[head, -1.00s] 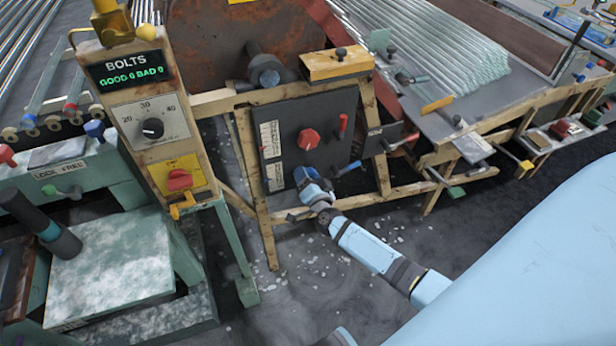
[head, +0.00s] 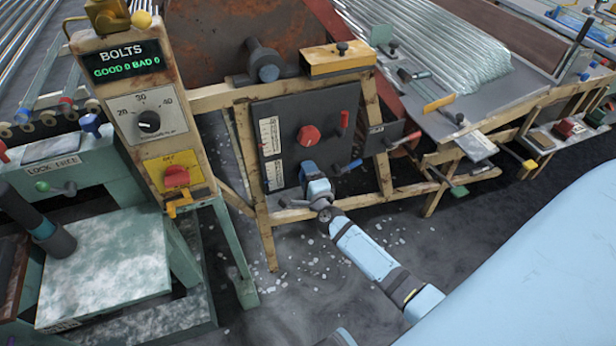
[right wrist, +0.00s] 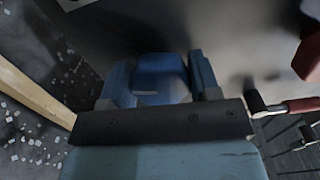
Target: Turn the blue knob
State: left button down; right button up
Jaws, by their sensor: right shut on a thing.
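The blue knob (right wrist: 160,78) sits low on the dark control panel, between my fingers in the right wrist view. My right gripper (right wrist: 160,70) is shut on it, with one blue finger on each side. In the head view the right gripper (head: 310,172) is against the lower part of the panel (head: 335,112), below the red knob (head: 308,136). The gripper hides the blue knob there. My left gripper is not in view.
A red-handled lever (head: 344,121) and a blue-handled lever (head: 350,166) stick out right of the gripper. A wooden frame (head: 262,225) borders the panel. A console (head: 140,110) stands at left. The floor below is open, with scattered chips.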

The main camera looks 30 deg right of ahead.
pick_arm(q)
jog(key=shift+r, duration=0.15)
pick_arm(e)
jog(key=shift+m, duration=0.5)
jog(key=o, duration=0.9)
pick_arm(q)
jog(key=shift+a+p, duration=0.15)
jog(key=shift+p, duration=0.35)
pick_arm(e)
jog(key=v, duration=1.4)
jog(key=shift+w+a, duration=0.1)
